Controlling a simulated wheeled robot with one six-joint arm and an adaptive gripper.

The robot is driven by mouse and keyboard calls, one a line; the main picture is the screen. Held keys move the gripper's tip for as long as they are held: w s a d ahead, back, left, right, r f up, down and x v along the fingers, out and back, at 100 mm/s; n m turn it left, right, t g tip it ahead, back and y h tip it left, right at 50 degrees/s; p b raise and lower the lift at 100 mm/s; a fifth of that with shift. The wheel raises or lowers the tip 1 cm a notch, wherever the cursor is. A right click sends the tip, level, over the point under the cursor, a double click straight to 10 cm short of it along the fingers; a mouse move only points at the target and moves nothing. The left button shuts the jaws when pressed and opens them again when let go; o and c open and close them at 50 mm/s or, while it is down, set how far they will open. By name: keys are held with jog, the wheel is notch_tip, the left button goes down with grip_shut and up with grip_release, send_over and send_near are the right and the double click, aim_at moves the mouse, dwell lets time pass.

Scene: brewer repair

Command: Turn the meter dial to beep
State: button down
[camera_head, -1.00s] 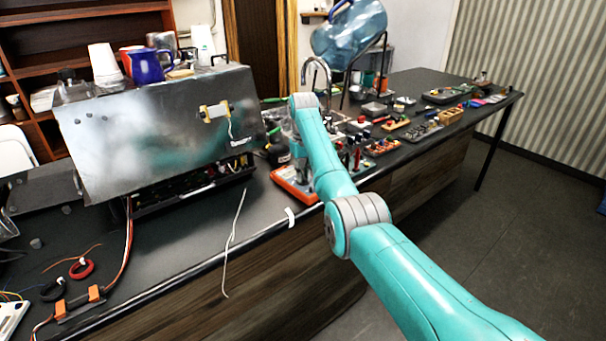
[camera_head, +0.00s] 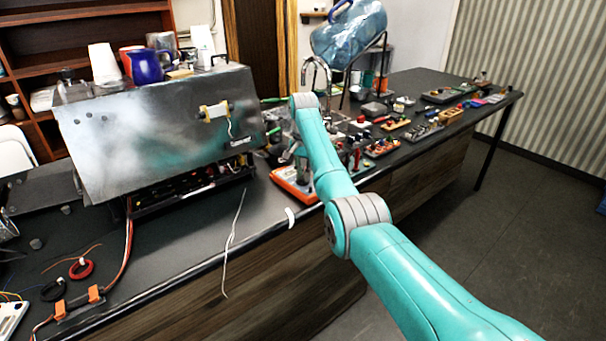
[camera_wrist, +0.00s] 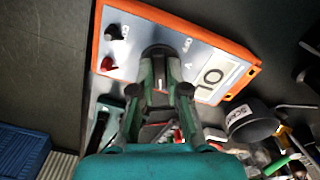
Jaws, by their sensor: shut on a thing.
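The meter (camera_wrist: 128,28) has an orange rim and a pale face. It lies at the top of the wrist view, with a black and a red knob-like socket on its left and a display (camera_wrist: 209,84) with large dark characters on its right. The dark round dial (camera_wrist: 160,50) is at the middle of the face. My gripper (camera_wrist: 163,84) is shut on the dial, with its green fingers on either side of it, hiding much of it. In the head view the meter (camera_head: 284,182) is at the counter's front edge, partly hidden by my arm.
The metal brewer housing (camera_head: 150,140) stands left of the meter. A dark cup (camera_wrist: 252,122) and several tools crowd the right side in the wrist view, with a blue crate (camera_wrist: 22,152) at lower left. Parts trays (camera_head: 382,148) stand farther right on the counter (camera_head: 190,235).

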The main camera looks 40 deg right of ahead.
jog(key=shift+m, duration=0.7)
jog(key=c, duration=1.2)
grip_release()
jog(key=shift+o, duration=0.2)
jog(key=shift+r, duration=0.1)
notch_tip(320, 180, up, 7)
jog(key=shift+f, duration=0.1)
jog(key=shift+r, duration=0.25)
